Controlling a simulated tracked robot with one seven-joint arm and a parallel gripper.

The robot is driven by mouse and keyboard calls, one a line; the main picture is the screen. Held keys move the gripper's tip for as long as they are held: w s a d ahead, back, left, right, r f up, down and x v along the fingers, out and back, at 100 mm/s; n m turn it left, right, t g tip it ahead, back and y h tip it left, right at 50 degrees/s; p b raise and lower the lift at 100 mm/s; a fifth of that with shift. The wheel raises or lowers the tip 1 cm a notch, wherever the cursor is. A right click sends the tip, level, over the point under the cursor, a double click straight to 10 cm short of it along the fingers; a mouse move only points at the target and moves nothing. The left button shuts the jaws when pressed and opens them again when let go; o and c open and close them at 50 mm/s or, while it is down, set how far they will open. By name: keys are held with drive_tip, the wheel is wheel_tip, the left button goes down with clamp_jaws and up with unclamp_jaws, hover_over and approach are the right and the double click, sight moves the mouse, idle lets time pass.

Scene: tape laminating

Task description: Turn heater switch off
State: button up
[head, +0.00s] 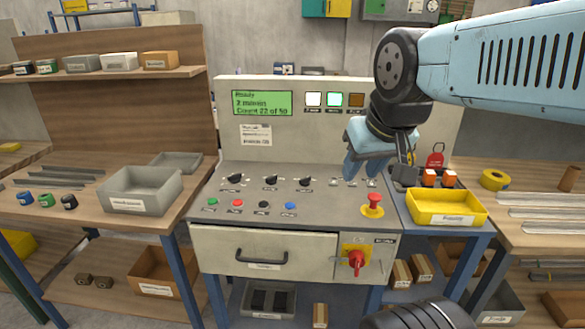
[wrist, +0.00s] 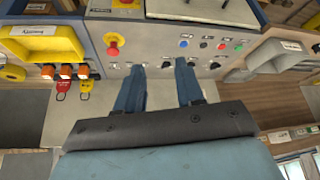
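The control panel (head: 320,203) has a row of black rotary knobs: left (head: 235,178), middle (head: 270,180) and right (head: 305,182). Small toggle switches (head: 336,183) stand to their right, partly behind my gripper. Labels are too small to read, so I cannot tell which is the heater switch. My gripper (head: 364,170) is over the toggle side of the panel. In the wrist view my gripper (wrist: 158,67) is open, its two fingers apart with nothing held.
A red emergency stop (head: 373,200) sits right of the switches, with coloured push buttons (head: 237,203) along the front. A red main switch (head: 355,259) is below. A yellow bin (head: 447,207) stands right and a grey bin (head: 140,190) left. The screen (head: 263,103) reads Ready.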

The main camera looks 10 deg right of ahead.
drive_tip(key=shift+w+d, duration=0.15)
drive_tip(key=shift+w, duration=0.05)
drive_tip(key=shift+r, duration=0.1)
drive_tip(key=m+g, duration=0.6)
drive_tip(key=m, duration=0.7)
hover_over(305, 178)
wheel_tip(305, 178, down, 10)
drive_tip(key=f, duration=0.1)
wheel_tip(305, 178, down, 13)
drive_tip(key=shift+r, duration=0.15)
drive_tip(key=shift+c, duration=0.5)
